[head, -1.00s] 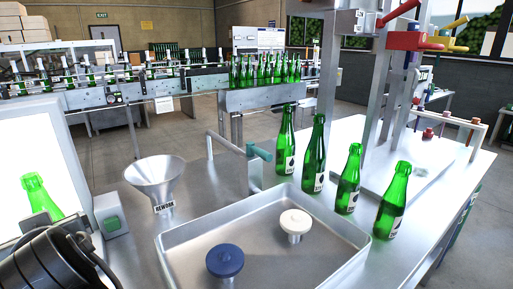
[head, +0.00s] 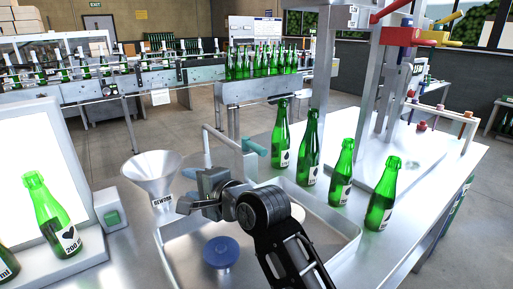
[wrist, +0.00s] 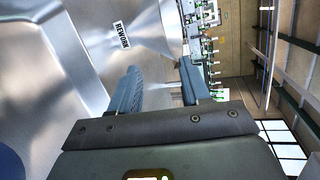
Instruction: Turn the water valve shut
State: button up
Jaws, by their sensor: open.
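The water valve appears as a teal handle (head: 255,147) on the end of a thin grey pipe (head: 221,138), behind the metal tray in the head view. The handle lies roughly in line with the pipe, sloping slightly down to the right. My gripper (head: 187,188) is over the tray's back left part, in front of and to the left of the handle, and apart from it. In the wrist view my gripper (wrist: 158,72) shows two separated blue-grey fingers with nothing clearly held between them. I cannot make out the valve handle in the wrist view.
The REWORK funnel (head: 152,175) stands just left of my gripper and shows in the wrist view (wrist: 145,25). Several green bottles (head: 312,150) stand right of the valve. The tray (head: 345,240) holds a blue knob (head: 221,252). A lit panel (head: 40,150) stands at left.

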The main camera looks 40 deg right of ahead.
aim_at(265, 153)
jog(key=s+d+m+t+h, duration=0.1)
jog(key=s+d+m, duration=0.1)
jog(key=d+m, duration=0.3)
jog(key=s+d+r+m+t+h, duration=0.1)
jog(key=s+d+m, duration=0.2)
jog(key=d+m, duration=0.3)
jog(key=s+d+r+m+t+h+p, duration=0.1)
jog(key=s+d+m, duration=0.1)
jog(key=d+m, duration=0.3)
jog(key=shift+s+d+r, duration=0.1)
jog(key=shift+s+d, duration=0.05)
jog(key=shift+d, duration=1.2)
jog(key=shift+w+d+m, duration=0.1)
jog(key=shift+w+m, duration=0.1)
jog(key=shift+m, duration=0.1)
jog(key=w+p, duration=0.1)
jog(key=w, duration=0.6)
jog(key=shift+w+d, duration=0.1)
jog(key=shift+w, duration=0.1)
jog(key=shift+c, duration=0.3)
grip_shut()
